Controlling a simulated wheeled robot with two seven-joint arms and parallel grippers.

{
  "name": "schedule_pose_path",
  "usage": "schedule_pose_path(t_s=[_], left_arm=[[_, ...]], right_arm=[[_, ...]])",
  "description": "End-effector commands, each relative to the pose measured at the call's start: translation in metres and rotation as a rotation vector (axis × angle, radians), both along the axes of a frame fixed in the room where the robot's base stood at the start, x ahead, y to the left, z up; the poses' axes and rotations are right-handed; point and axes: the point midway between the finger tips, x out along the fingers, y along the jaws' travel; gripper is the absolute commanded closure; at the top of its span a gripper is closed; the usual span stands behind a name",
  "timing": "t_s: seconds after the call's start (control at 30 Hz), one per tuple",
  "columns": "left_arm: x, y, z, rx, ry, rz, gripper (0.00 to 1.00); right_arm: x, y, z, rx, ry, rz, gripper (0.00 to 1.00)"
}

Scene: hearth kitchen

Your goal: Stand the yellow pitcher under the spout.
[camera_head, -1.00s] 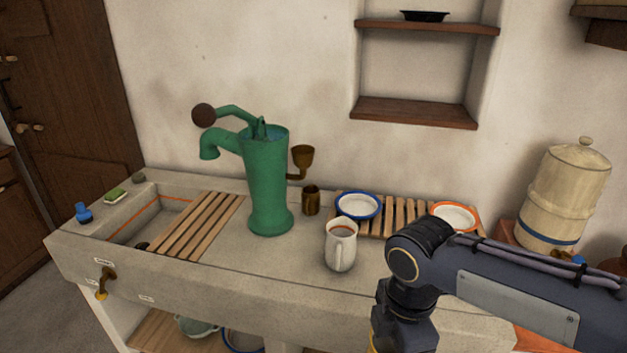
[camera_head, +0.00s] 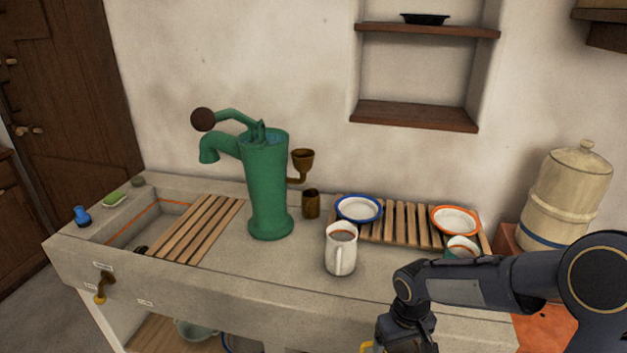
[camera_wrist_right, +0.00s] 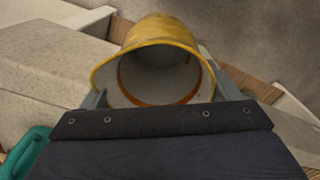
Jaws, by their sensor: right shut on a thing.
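The yellow pitcher (camera_wrist_right: 160,32) is in the right wrist view, its open mouth facing the camera and its pale inside empty. My right gripper (camera_wrist_right: 160,95) is shut on it, with a finger at each side. In the head view only a sliver of yellow (camera_head: 366,347) shows at the bottom edge, beside my right wrist; the rest is cut off. The green pump (camera_head: 266,185) stands on the stone counter, and its spout (camera_head: 209,152) points down at the left, above the sink side. The pitcher is low in front of the counter, apart from the spout. My left gripper is not in view.
Wooden slats (camera_head: 200,228) cover part of the sink (camera_head: 140,230). Bowls (camera_head: 358,208) (camera_head: 455,220) sit on a rack. The counter's front strip is clear.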

Motion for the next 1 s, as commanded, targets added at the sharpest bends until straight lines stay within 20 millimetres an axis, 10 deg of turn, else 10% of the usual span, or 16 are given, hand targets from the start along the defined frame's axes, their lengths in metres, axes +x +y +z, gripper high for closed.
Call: schedule_pose_path(t_s=[0.23, 1.0], left_arm=[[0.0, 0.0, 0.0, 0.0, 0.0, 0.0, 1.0], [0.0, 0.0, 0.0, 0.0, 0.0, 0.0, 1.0]], right_arm=[[0.009, -0.015, -0.032, 0.0, -0.002, -0.239, 0.62], [0.008, -0.016, -0.033, 0.002, -0.003, -0.25, 0.62]])
